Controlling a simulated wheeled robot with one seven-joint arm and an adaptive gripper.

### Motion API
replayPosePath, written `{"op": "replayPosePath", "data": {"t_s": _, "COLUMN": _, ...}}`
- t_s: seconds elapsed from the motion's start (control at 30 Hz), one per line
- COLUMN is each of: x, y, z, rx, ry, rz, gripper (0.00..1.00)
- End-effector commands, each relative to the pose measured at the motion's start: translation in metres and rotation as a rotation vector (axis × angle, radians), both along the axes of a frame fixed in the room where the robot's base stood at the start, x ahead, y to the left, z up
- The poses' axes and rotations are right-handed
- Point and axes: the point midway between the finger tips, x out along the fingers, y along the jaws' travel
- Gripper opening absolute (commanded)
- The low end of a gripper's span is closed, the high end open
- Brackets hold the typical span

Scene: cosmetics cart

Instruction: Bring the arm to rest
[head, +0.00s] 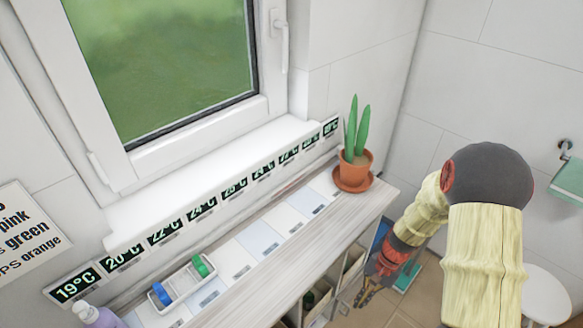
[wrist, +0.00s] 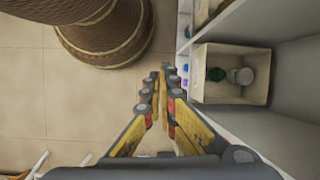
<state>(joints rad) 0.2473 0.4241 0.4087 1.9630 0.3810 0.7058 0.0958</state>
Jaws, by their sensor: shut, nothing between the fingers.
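My arm (head: 480,240) reaches in at the right of the head view, bent downward beside the end of the shelf. My gripper (head: 362,296) hangs below the shelf top, pointing down toward the tiled floor. In the wrist view my gripper (wrist: 165,72) shows its two yellow and dark fingers closed together at the tips, with nothing held. It is apart from the open cabinet at the right.
The shelf top (head: 330,232) carries a potted plant (head: 354,160), a small tray with green and blue items, and a purple bottle (head: 95,316). A box (wrist: 232,93) sits in the cabinet. A woven basket (wrist: 105,30) stands nearby. A white stool (head: 545,298) is at right.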

Motion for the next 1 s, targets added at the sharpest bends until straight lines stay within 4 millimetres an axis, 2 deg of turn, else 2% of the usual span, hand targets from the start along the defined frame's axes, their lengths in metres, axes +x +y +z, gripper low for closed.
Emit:
{"op": "replayPosePath", "data": {"t_s": 0.03, "x": -0.001, "y": 0.001, "z": 0.027, "rx": -0.009, "ry": -0.03, "rz": 0.049, "gripper": 0.0}}
{"op": "replayPosePath", "data": {"t_s": 0.1, "x": -0.007, "y": 0.002, "z": 0.057, "rx": -0.02, "ry": -0.061, "rz": 0.112, "gripper": 0.0}}
{"op": "replayPosePath", "data": {"t_s": 0.4, "x": -0.04, "y": 0.005, "z": 0.172, "rx": -0.101, "ry": -0.204, "rz": 0.348, "gripper": 0.0}}
{"op": "replayPosePath", "data": {"t_s": 0.7, "x": -0.08, "y": 0.007, "z": 0.261, "rx": -0.221, "ry": -0.38, "rz": 0.511, "gripper": 0.0}}
{"op": "replayPosePath", "data": {"t_s": 1.0, "x": -0.11, "y": 0.016, "z": 0.337, "rx": -0.342, "ry": -0.624, "rz": 0.587, "gripper": 0.0}}
